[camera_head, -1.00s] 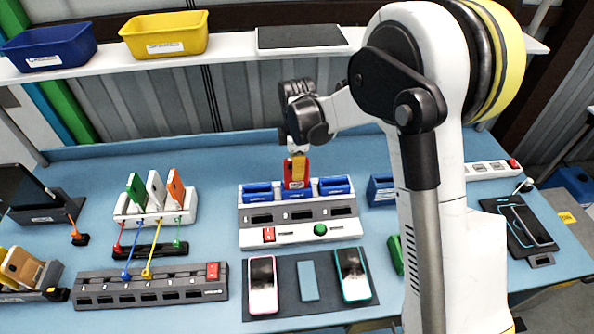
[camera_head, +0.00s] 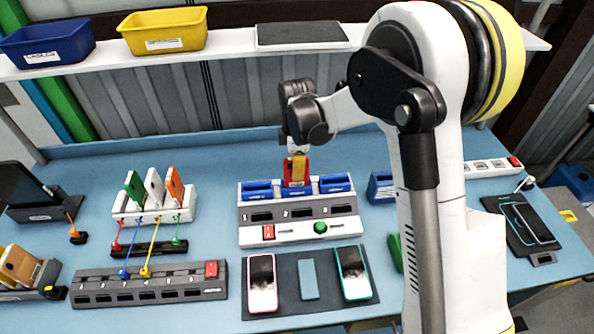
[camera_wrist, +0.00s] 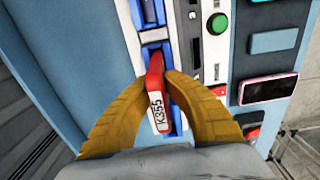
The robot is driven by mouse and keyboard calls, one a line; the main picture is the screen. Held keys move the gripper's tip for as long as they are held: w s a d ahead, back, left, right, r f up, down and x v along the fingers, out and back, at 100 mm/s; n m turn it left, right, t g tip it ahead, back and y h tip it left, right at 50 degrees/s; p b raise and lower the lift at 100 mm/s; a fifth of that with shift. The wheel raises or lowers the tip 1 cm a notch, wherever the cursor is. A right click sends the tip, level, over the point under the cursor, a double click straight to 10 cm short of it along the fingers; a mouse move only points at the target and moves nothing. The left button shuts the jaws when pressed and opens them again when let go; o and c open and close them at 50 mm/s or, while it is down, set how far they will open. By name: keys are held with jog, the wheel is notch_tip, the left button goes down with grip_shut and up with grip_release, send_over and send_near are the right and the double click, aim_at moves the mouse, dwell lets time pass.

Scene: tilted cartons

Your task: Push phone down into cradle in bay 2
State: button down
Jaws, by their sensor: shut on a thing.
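The three-bay charging station (camera_head: 299,233) stands in the middle of the blue bench, with blue cradles along its back. A red phone (camera_head: 297,173) stands upright at the middle cradle, bay 2. In the wrist view the red phone (camera_wrist: 155,92) carries a white label reading K355. My gripper (camera_head: 298,160) is above the middle cradle, its yellow fingers (camera_wrist: 162,82) shut on the red phone from both sides. The left blue cradle (camera_head: 257,190) and right blue cradle (camera_head: 335,184) hold no phone that I can see. How deep the phone sits in its cradle is hard to tell.
A dark mat (camera_head: 287,302) with two phones and a blue-grey block lies in front of the station. A grey power strip (camera_head: 150,288) lies front left. A shelf (camera_head: 229,47) with bins runs behind.

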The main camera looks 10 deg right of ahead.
jog(key=c, duration=1)
grip_release()
jog(key=shift+r+p, duration=1.95)
jog(key=shift+r, duration=1.55)
